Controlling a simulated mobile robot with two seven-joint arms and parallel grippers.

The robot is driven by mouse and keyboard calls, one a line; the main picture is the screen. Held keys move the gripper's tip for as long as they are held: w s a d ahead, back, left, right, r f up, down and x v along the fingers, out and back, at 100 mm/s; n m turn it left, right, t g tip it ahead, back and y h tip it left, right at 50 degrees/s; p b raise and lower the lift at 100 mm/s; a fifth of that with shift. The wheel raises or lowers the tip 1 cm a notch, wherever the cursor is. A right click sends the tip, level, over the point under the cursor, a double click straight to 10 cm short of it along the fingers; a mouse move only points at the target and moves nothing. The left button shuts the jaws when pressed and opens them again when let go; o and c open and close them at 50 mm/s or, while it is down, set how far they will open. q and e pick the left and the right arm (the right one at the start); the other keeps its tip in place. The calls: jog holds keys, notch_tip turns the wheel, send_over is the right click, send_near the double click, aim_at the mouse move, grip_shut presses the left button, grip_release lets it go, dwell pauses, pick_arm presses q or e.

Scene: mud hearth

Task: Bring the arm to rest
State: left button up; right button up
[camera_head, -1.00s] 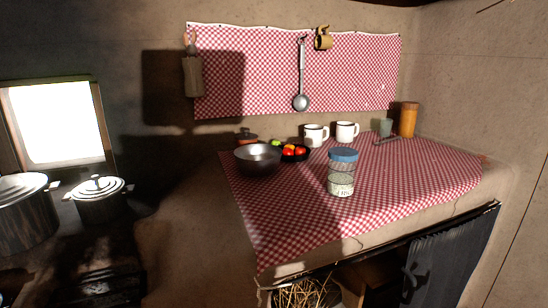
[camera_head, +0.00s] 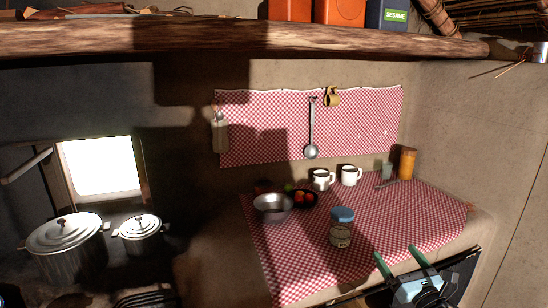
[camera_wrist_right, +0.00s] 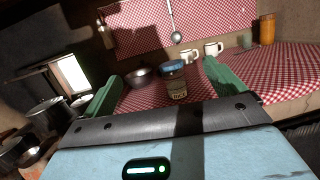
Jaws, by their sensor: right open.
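My right gripper (camera_head: 398,260) shows at the lower right of the head view, with two green fingers apart and nothing between them. It is in front of the counter's front edge, apart from the things on the cloth. In the right wrist view its open fingers (camera_wrist_right: 155,88) frame the counter, with a blue-lidded jar (camera_wrist_right: 174,83) beyond them. The jar (camera_head: 341,228) stands upright on the red checked cloth (camera_head: 300,270). My left gripper is in neither view.
On the counter are a metal bowl (camera_head: 272,207), a dark bowl of red fruit (camera_head: 303,198), white mugs (camera_head: 350,175) and an orange container (camera_head: 407,163). Lidded pots (camera_head: 66,245) stand at left. A wooden shelf (camera_head: 200,38) crosses the top. The cloth's right part is clear.

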jog(key=d+f+m+g+h+b, duration=0.1)
jog(key=d+f+m+g+h, duration=0.2)
jog(key=m, duration=1.5)
jog(key=d+f+m+g+h, duration=0.25)
jog(key=f+m, duration=0.25)
jog(key=m, duration=1.2)
jog(key=s+a+f+g+y, duration=0.1)
jog(key=s+a+f, duration=0.4)
jog(key=s+f, duration=0.35)
jog(key=s+a+f+g, duration=0.1)
jog(key=s+a+f, duration=0.3)
jog(key=s+f, duration=0.5)
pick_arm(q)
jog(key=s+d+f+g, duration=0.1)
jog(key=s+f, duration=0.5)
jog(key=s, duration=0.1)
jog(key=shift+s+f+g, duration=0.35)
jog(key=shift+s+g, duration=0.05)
pick_arm(e)
jog(key=s+a+f+g+y, duration=0.1)
jog(key=s+a, duration=0.3)
jog(key=s, duration=1)
jog(key=s+a+f+m+g+y, duration=0.1)
jog(key=s+a, duration=0.4)
jog(key=s, duration=0.8)
jog(key=shift+s+f+g, duration=0.4)
jog(key=shift+f+g, duration=0.1)
jog(key=shift+g, duration=0.35)
